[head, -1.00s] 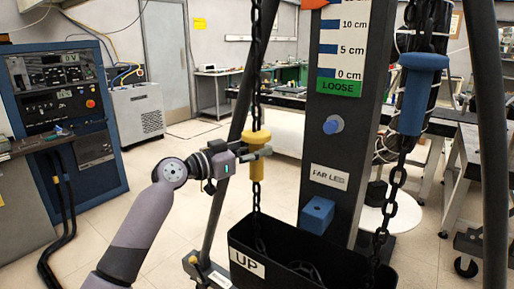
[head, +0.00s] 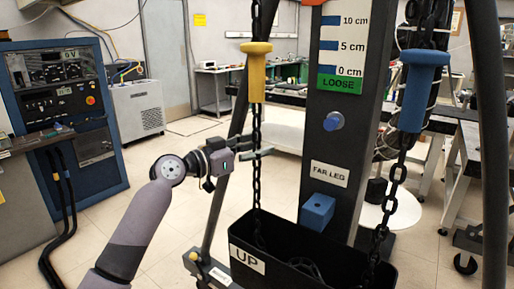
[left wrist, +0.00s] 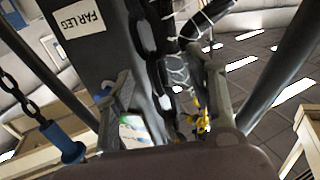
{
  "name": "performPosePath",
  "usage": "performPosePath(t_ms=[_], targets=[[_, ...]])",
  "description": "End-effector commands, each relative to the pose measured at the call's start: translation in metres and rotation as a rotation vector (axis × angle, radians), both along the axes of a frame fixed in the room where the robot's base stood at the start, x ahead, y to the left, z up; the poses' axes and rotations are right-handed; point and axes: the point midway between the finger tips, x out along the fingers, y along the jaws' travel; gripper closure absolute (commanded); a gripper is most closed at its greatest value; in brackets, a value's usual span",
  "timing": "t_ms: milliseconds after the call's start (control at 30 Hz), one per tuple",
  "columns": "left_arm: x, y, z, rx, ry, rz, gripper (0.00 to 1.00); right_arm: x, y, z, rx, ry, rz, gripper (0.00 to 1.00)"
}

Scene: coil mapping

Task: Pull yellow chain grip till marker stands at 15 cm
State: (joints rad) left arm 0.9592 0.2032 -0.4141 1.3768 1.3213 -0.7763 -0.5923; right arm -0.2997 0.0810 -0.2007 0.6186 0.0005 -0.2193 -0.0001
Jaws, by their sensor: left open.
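The yellow chain grip (head: 256,72) hangs on the left chain (head: 257,185), level with the lower scale. My left gripper (head: 262,154) is open, well below the grip, at the chain. In the left wrist view, its spread fingers (left wrist: 166,95) stand either side of chain links (left wrist: 158,72); I cannot tell whether they touch. The scale (head: 341,45) shows 0, 5 and 10 cm above a green LOOSE field; higher marks are cut off. A small red piece (head: 312,2) shows at the top edge; I cannot tell if it is the marker. My right gripper is not in view.
A blue grip (head: 424,92) hangs on the right chain. A black bin (head: 300,258) labelled UP stands below both chains. The dark post (head: 325,135) bears a FAR LEG sign and blue blocks. Slanted dark legs stand left and right. Benches stand behind.

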Motion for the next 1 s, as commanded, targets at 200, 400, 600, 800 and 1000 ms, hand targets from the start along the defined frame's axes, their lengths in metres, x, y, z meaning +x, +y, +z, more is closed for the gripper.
performPosePath(t_ms=[200,400,600,800,1000], targets=[[-0.021,0.032,-0.002,0.002,0.000,0.003,0.50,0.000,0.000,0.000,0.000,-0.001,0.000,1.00],[-0.047,0.066,-0.002,0.003,0.002,0.003,0.50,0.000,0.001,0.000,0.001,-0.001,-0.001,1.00],[-0.063,0.088,-0.002,0.002,0.002,0.002,0.50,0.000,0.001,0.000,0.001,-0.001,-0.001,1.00],[-0.068,0.094,-0.001,0.002,0.003,0.001,0.50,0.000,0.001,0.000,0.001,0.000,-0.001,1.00],[-0.068,0.094,-0.001,0.002,0.003,0.001,0.50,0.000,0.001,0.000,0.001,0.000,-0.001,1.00]])
